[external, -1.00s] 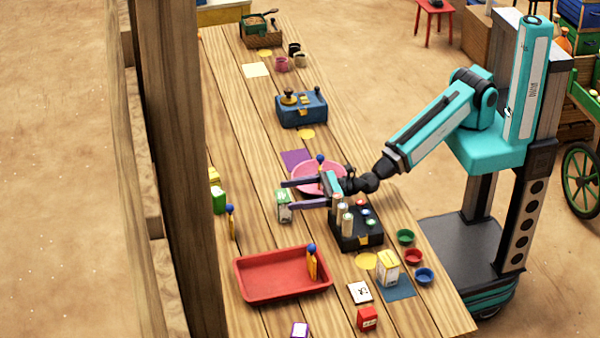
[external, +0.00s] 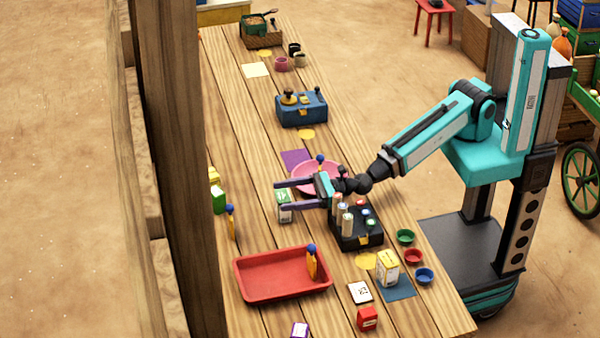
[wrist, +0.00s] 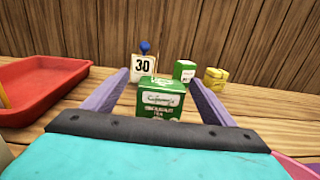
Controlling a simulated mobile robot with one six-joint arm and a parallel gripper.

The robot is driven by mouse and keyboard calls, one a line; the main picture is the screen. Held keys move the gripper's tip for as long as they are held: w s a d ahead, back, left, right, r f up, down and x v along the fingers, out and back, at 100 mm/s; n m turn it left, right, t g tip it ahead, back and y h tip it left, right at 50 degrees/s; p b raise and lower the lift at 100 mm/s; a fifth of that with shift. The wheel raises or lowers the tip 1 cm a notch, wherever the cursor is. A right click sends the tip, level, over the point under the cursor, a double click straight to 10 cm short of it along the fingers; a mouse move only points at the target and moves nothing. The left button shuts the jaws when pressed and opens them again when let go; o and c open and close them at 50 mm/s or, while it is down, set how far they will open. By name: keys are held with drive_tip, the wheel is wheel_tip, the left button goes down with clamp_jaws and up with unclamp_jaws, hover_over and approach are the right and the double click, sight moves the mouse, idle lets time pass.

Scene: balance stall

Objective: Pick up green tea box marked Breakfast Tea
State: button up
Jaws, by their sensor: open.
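A green and white tea box (wrist: 160,100) stands upright in the wrist view. Its small label looks like "Breakfast Tea" but is hard to read. In the external view the same box (external: 285,214) is partly covered by a finger. My gripper (external: 277,196) is open and empty. Its two purple fingers reach out on either side of the box, and the box appears between them in the wrist view (wrist: 158,79). I cannot tell whether either finger touches it. A second green box (wrist: 184,71) stands farther back, also seen in the external view (external: 218,200).
A red tray (external: 283,272) lies to the left in the wrist view. A pink bowl (external: 302,183) and a black crate of jars (external: 358,240) are close to my gripper.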

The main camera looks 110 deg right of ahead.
sight(276, 197)
drive_tip(key=shift+w, duration=0.15)
drive_tip(key=shift+w+d+p, duration=0.15)
drive_tip(key=shift+w+p, duration=0.45)
drive_tip(key=shift+w, duration=0.65)
drive_tip(key=shift+w+d+p, duration=0.1)
drive_tip(key=shift+w+p, duration=0.45)
drive_tip(key=shift+w, duration=0.7)
drive_tip(key=c, duration=1.1)
drive_tip(key=shift+c, duration=0.3)
drive_tip(key=shift+r, duration=0.1)
wheel_tip(276, 197, up, 10)
